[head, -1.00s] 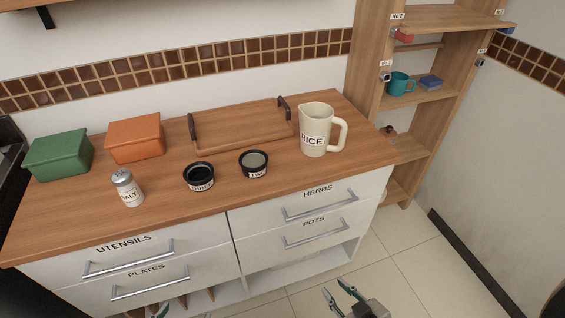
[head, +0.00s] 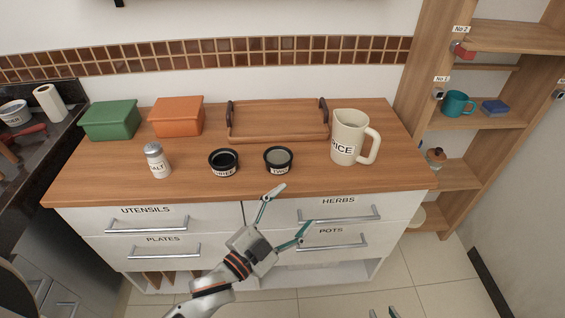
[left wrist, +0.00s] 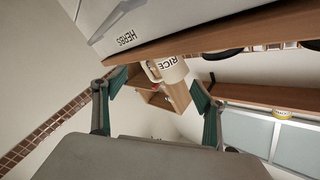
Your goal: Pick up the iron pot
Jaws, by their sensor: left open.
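I cannot make out an iron pot in any view. A closed drawer labelled POTS (head: 335,241) is at the lower right of the cabinet, under the HERBS drawer (head: 340,214). My left gripper (head: 296,205) is open and empty in front of the drawer fronts, with its fingers spread. In the left wrist view its two fingers (left wrist: 160,92) stand apart with nothing between them, and the HERBS drawer front (left wrist: 125,30) shows at the upper left. My right gripper (head: 383,312) shows only its two separated fingertips at the bottom edge.
The counter (head: 110,180) holds a RICE jug (head: 347,137), a wooden tray (head: 277,137), two small black bowls, a salt shaker (head: 157,161), and green and orange boxes. A shelf unit (head: 455,176) stands at the right. Tiled floor is clear below.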

